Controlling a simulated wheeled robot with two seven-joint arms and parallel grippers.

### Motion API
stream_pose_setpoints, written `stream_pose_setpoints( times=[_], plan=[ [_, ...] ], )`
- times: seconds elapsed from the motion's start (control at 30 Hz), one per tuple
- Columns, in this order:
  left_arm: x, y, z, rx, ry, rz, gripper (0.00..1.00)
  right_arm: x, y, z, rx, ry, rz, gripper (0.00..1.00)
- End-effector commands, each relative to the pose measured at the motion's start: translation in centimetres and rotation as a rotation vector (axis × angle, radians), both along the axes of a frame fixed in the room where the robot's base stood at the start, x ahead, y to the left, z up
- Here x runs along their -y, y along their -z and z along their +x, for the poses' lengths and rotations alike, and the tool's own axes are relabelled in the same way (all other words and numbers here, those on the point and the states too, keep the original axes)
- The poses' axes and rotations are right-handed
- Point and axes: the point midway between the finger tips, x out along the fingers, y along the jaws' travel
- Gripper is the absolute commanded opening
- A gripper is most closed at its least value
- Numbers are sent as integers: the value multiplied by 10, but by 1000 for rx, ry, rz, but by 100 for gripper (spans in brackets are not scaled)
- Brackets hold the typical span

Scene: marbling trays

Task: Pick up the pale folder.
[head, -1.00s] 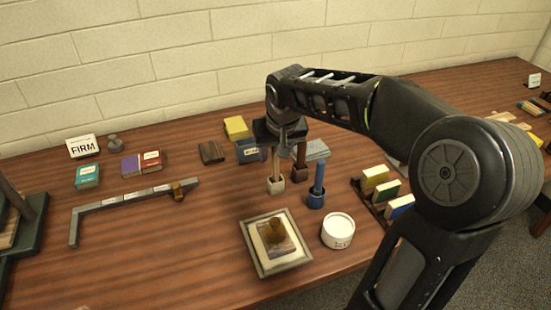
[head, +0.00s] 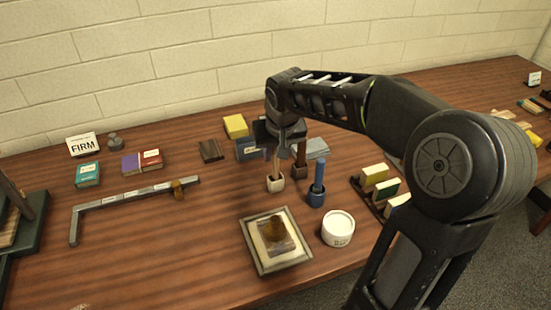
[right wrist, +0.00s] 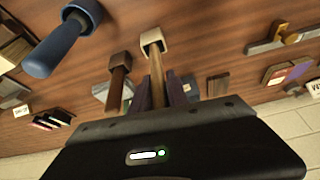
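The pale folder (head: 275,164) is a thin, light wooden stick standing upright in a cream pot (head: 275,184). In the right wrist view the folder (right wrist: 157,66) runs from the pot (right wrist: 152,38) to between my right gripper's dark fingers. My right gripper (head: 277,148) is above the pot, its fingers close against both sides of the folder, and it looks shut on it. The folder's lower end is hidden inside the pot. My left gripper is not in view.
A brown stick in a dark pot (head: 299,173) and a blue stick in a blue pot (head: 316,198) stand close by. A framed tray (head: 252,255) and a white round tub (head: 338,229) are in front.

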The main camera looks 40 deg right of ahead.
Motion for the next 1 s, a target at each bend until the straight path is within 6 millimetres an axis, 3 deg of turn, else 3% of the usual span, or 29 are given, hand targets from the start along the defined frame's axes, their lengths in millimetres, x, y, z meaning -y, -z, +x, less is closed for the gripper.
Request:
stream_pose_setpoints(
  times=[0.23, 0.77, 1.0],
  plan=[
    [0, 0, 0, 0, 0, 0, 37, 0, 0, 0, 0, 0, 0, 0],
    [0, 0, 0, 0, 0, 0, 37, 0, -2, 0, 1, 0, 0, 0],
    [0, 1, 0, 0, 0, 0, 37, 0, -28, 1, 4, 1, 0, 0]
  ],
)
